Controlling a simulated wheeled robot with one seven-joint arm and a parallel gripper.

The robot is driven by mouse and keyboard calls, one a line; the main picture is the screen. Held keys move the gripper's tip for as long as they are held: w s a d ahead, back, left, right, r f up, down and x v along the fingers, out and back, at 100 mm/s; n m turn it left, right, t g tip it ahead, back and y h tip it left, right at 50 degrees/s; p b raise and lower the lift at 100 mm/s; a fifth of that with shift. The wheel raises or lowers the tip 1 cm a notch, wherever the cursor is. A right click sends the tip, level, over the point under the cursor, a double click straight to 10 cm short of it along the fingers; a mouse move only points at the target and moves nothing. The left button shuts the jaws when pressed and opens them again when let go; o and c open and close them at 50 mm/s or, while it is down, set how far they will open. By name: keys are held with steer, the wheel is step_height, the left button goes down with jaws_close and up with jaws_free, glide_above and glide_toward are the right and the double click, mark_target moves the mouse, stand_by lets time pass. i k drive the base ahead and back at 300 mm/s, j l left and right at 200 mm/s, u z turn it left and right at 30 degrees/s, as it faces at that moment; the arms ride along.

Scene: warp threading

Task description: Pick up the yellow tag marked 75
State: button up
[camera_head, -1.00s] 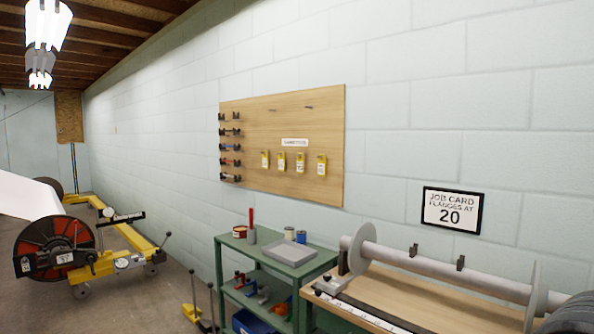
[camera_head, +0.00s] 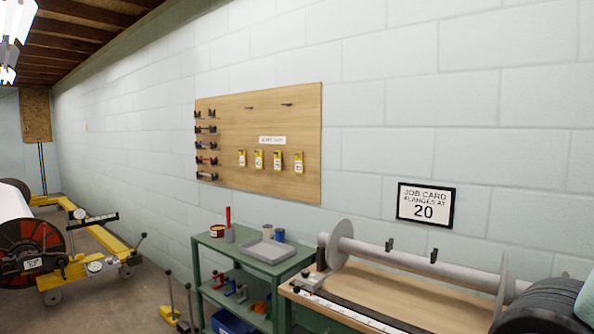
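Several small yellow tags hang in a row on the wooden pegboard (camera_head: 222,117) on the wall: a first tag (camera_head: 242,157), a second tag (camera_head: 259,159), a third tag (camera_head: 278,160) and a fourth tag (camera_head: 299,162) at the right end. Each has a pale label with dark marks, too small to read, so I cannot tell which one says 75. A white sign (camera_head: 272,140) sits just above them.
A green cart (camera_head: 205,238) with a grey tray (camera_head: 270,250) and cans stands below the board. To its right, a bench (camera_head: 400,297) carries a long flanged roller (camera_head: 400,258). A job card (camera_head: 426,205) reads 20. Yellow-framed machinery (camera_head: 85,266) stands at left.

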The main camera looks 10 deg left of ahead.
mark_target(277, 161)
steer(key=i+j, duration=0.25)
steer(key=j, duration=0.15)
steer(key=i+j+z, duration=0.1)
steer(key=i+j, duration=0.2)
steer(key=i+j+z, duration=0.1)
steer(key=j, duration=0.25)
steer(key=i+j, duration=0.3)
steer(key=i+j+z, duration=0.15)
steer(key=j, duration=0.2)
steer(key=i+j+z, duration=0.1)
steer(key=j, duration=0.25)
steer(key=i+j, duration=0.3)
steer(key=i+j+z, duration=0.15)
steer(key=j, duration=0.3)
steer(key=i+j+z, duration=0.1)
steer(key=j, duration=0.3)
